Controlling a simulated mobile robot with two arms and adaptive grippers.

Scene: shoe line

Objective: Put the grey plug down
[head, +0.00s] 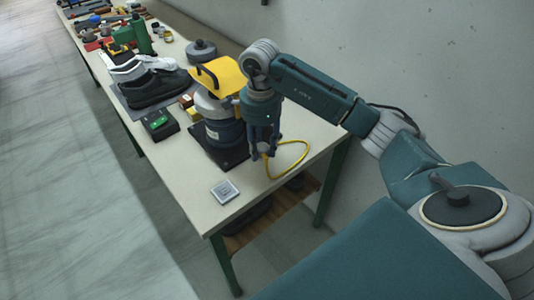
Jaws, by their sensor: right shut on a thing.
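My right gripper (262,152) points down over the near part of the table, just right of a grey and blue canister-shaped machine with a yellow top (217,75). It is shut on the grey plug, which is mostly hidden between the fingers. A yellow cable (304,150) loops out to the right from the fingertips, over the tabletop. A small grey square plate (224,191) lies on the table near its front end, left of and nearer than the gripper. I cannot tell whether the plug touches the table. My left gripper is out of view.
The machine stands on a black mat (223,155). A black box with a green display (159,122) and dark shoes (157,89) are to its left. Tools and bottles crowd the far table. The tabletop (265,194) around the grey plate is bare. A wall is on the right.

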